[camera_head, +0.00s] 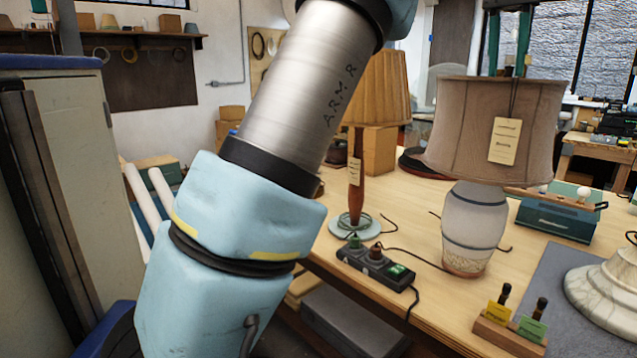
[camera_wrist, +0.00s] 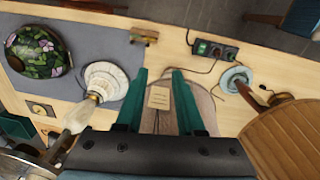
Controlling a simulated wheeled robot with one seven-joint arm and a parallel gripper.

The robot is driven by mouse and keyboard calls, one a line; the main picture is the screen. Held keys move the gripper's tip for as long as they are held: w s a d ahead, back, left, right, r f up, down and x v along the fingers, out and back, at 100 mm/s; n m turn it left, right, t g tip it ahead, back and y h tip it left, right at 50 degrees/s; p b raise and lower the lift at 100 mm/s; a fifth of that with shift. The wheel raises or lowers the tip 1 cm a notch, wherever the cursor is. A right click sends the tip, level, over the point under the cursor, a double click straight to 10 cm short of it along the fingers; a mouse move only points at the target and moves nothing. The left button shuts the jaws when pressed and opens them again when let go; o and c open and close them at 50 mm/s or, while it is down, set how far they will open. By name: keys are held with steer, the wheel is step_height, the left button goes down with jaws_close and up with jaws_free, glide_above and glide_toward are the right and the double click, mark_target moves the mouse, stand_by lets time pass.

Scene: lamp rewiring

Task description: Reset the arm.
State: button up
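My arm (camera_head: 277,100) crosses the left and middle of the head view, bent, with pale blue and bare metal links. My gripper (camera_head: 508,45) shows at the top right of that view as two teal fingers, pointing down over the grey-brown lampshade (camera_head: 460,130). In the wrist view my gripper (camera_wrist: 159,75) has its fingers apart, with nothing held between them. The shade (camera_wrist: 203,101) and its paper tag (camera_wrist: 158,97) lie beneath the fingers. I cannot tell how much gap there is between fingertips and shade.
The workbench (camera_head: 400,210) also bears a pleated-shade lamp (camera_head: 375,90), a power strip (camera_head: 376,265), a wooden block with small tagged tools (camera_head: 508,332) and a marble lamp base (camera_head: 610,285). A stained-glass shade (camera_wrist: 38,50) shows in the wrist view. A cabinet (camera_head: 75,150) stands left of my arm.

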steer(key=w+a+f+n+t+b, duration=0.15)
steer(key=w+a+f, duration=0.25)
steer(key=a+f, duration=0.65)
steer(key=w+a+f+n+g+b, duration=0.1)
steer(key=w+a+f+n, duration=0.25)
steer(key=a+f, duration=0.75)
steer(key=s+a+f+n+b, duration=0.1)
steer(key=s+a+f, duration=0.5)
steer(key=a+f, duration=0.2)
steer(key=s+a+f+n+t+b, duration=0.1)
steer(key=s+a+f, duration=0.6)
steer(key=f, duration=0.4)
steer(key=shift+a+f, duration=0.15)
steer(key=shift+a, duration=0.75)
steer(key=shift+o, duration=0.3)
steer(key=shift+t, duration=0.25)
